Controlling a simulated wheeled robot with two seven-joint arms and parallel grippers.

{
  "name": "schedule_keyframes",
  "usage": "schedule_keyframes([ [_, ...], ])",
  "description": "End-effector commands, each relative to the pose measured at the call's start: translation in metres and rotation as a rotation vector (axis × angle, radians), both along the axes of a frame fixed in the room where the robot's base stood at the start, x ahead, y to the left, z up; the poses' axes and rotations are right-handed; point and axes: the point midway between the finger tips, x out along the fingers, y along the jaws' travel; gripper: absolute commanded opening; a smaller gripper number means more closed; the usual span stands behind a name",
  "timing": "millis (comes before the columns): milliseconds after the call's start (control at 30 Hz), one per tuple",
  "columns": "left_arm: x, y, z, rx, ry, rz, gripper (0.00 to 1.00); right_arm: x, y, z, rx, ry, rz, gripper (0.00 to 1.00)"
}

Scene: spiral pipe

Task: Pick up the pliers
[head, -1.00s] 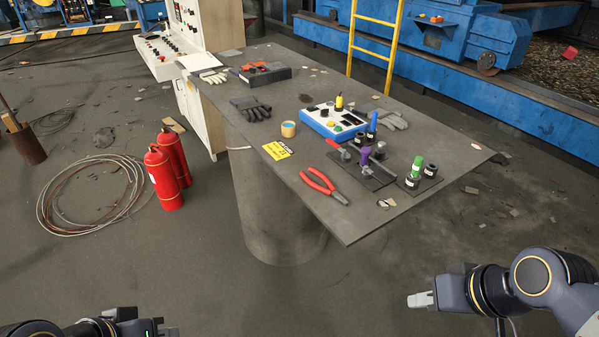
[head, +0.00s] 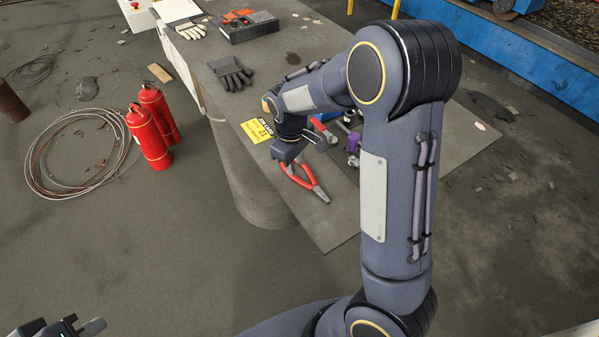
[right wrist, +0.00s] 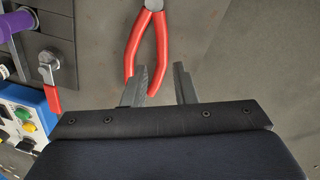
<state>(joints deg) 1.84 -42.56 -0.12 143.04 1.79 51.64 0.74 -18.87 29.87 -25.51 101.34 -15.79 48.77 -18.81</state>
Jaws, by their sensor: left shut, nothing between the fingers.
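The pliers (head: 303,182) have red handles and a grey metal head, and lie flat on the table. They also show in the right wrist view (right wrist: 162,45), with the handles pointing towards my right gripper. My right gripper (right wrist: 161,67) is open and empty, close above the handle ends, with its left finger in front of one handle. Whether it touches them I cannot tell. In the head view its fingertips are hard to make out. My left gripper (head: 92,327) is shut and empty at the bottom left, away from the table.
The table (head: 335,228) has a clear corner in front of the pliers. A yellow card (head: 257,130) lies left of them. A purple-knobbed part (head: 353,143) stands right of them. My right arm hides much of the table. Red extinguishers (head: 149,137) stand on the floor.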

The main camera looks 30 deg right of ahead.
Motion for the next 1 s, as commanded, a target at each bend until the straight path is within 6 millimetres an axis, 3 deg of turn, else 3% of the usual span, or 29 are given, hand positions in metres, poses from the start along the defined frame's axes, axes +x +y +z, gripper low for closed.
schedule_keyframes([
  [300,0.000,0.000,0.012,0.000,0.000,0.000,0.00,-0.005,-0.003,-0.044,-0.001,0.004,-0.002,0.25],
  [600,0.000,0.000,0.012,0.000,0.000,0.000,0.00,-0.004,-0.003,-0.050,0.001,-0.001,-0.002,0.25],
  [800,0.000,0.000,0.012,0.000,0.000,0.000,0.00,-0.004,-0.003,-0.050,0.001,0.000,-0.002,0.02],
  [1000,0.000,0.000,0.012,0.000,0.000,0.000,0.00,-0.004,-0.003,-0.050,0.001,-0.001,-0.002,0.00],
])
